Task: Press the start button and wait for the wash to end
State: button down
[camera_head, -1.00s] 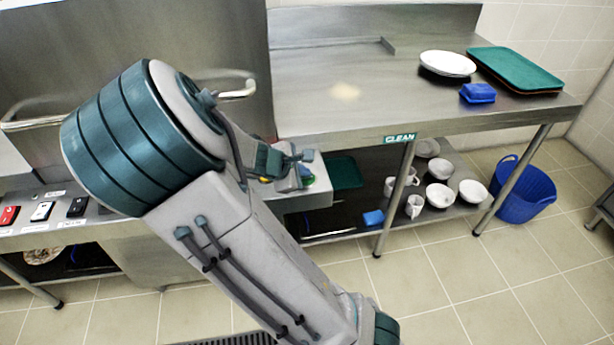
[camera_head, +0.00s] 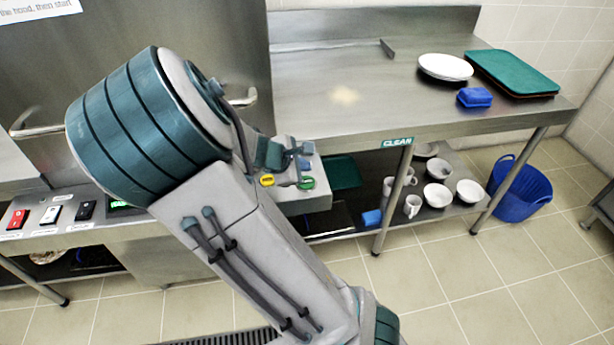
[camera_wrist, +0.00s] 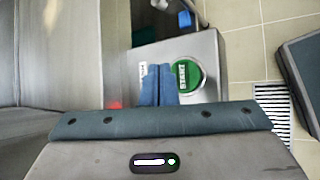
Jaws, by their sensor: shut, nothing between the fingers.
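My gripper (camera_head: 300,155) is shut and empty at the front control box (camera_head: 300,204) beside the dish machine. In the wrist view, its blue fingertips (camera_wrist: 158,78) are just left of the round green START button (camera_wrist: 187,76) and partly overlap its edge. I cannot tell whether they touch it. The green button (camera_head: 306,183) also shows in the head view, with a yellow button (camera_head: 267,180) to its left. The machine's steel hood (camera_head: 190,40) carries a bar handle (camera_head: 36,130). A lit green display (camera_head: 121,204) is partly hidden by my arm.
Red (camera_head: 18,218), white (camera_head: 50,214) and black (camera_head: 86,210) switches line the left panel. The clean table (camera_head: 340,60) holds white plates (camera_head: 445,67), a green tray (camera_head: 512,72) and a blue item (camera_head: 474,97). A blue basket (camera_head: 520,190) stands on the floor.

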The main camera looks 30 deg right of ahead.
notch_tip(320, 180, up, 3)
jog(key=shift+f+p, duration=0.1)
jog(key=shift+p, duration=0.8)
jog(key=shift+s+a+f+m, duration=0.1)
jog(key=shift+s+f+m, duration=0.05)
jog(key=shift+s+m, duration=0.25)
jog(key=s+a+r+m+y, duration=0.4)
jog(key=s+a+r+m, duration=0.2)
jog(key=s, duration=0.2)
jog(key=s+a+r+m+y+p, duration=0.1)
jog(key=s+a+r+m+y, duration=0.3)
jog(key=s, duration=0.5)
jog(key=shift+s+a+r+m+y, duration=0.3)
jog(key=shift+a+r+m, duration=0.65)
jog(key=shift+a+m, duration=0.25)
dwell(2.5)
